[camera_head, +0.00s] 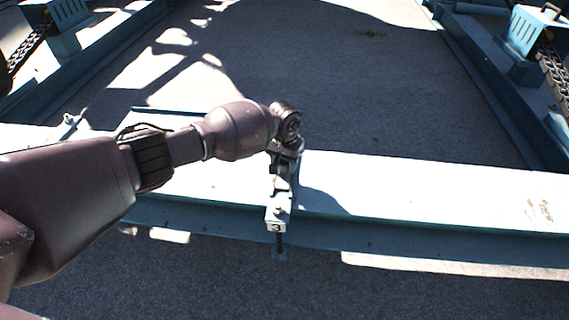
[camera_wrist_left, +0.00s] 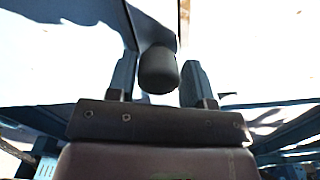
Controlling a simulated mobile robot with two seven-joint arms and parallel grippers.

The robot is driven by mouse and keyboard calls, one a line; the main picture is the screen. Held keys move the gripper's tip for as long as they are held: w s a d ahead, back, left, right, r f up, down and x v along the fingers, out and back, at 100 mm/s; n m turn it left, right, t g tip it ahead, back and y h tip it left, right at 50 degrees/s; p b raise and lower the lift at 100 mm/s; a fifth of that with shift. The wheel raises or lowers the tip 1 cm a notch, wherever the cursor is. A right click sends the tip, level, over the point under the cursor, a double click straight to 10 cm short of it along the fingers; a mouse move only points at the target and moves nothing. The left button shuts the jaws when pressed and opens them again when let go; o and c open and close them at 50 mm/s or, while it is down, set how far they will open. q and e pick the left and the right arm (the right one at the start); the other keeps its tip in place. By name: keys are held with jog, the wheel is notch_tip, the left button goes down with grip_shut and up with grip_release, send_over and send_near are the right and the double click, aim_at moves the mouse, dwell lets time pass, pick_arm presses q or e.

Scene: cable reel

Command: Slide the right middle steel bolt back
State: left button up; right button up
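My left gripper (camera_head: 282,188) hangs from the left arm over the near edge of the pale steel beam, pointing down. In the left wrist view its two fingers (camera_wrist_left: 158,80) stand apart, one on each side of a dark, round-ended cylinder (camera_wrist_left: 158,70), which looks like the bolt's end. A thin gap shows on the left; on the right I cannot tell whether finger and cylinder touch. The gripper and wrist hide most of the bolt. My right gripper is not in view.
The pale-topped blue beam (camera_head: 430,195) runs across the view. A small fitting (camera_head: 70,124) stands at its left part. Blue side rails (camera_head: 490,75) with chains (camera_head: 555,75) lie at both far sides. Open grey ground (camera_head: 330,80) lies beyond the beam.

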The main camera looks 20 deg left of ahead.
pick_arm(q)
jog(key=shift+o, duration=1.1)
jog(key=shift+f, duration=0.1)
jog(key=shift+r, duration=0.2)
notch_tip(320, 180, up, 10)
jog(key=p, duration=0.3)
jog(key=shift+f+p, duration=0.2)
jog(key=shift+p, duration=0.2)
jog(key=shift+r, duration=0.45)
jog(key=shift+s, duration=0.1)
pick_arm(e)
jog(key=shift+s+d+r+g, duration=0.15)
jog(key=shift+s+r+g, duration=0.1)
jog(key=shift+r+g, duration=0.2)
